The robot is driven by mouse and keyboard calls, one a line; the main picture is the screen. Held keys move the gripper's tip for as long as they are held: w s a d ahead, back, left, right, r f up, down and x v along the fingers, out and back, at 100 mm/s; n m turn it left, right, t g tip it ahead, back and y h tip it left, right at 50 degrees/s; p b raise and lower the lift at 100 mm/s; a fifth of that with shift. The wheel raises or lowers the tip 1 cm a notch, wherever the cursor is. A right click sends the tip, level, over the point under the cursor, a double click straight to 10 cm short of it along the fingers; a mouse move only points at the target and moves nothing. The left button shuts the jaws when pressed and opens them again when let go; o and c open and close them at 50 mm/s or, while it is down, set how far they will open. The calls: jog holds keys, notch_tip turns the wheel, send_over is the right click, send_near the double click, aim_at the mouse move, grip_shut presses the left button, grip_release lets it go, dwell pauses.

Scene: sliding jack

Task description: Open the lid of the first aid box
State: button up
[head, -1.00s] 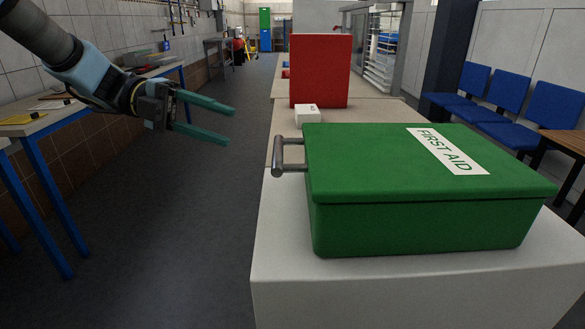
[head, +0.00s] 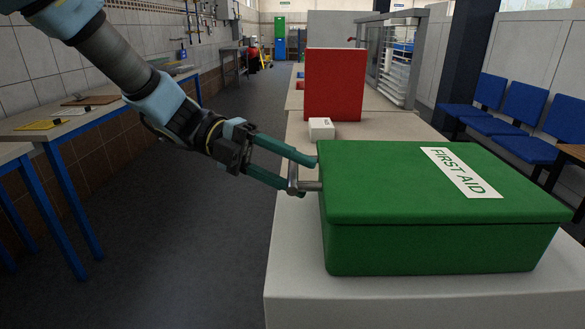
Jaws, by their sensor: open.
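The green first aid box (head: 440,245) stands on a white surface in the head view. Its lid (head: 385,180) lies shut on top and bears a white "FIRST AID" label. A grey metal bar handle (head: 293,180) sticks out from the lid's left side. My gripper (head: 303,172) comes in from the left with its two green fingers open. The fingers are at the handle, one on the far side and one on the near side of the bar. Whether either finger touches the bar cannot be told.
A small white box (head: 321,128) and an upright red box (head: 334,85) stand behind the first aid box. A workbench (head: 45,128) with blue legs is at the left. Open floor (head: 215,270) lies between it and the white surface (head: 300,290).

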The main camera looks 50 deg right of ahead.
jog(key=shift+c, duration=0.2)
grip_shut()
dwell(1.2)
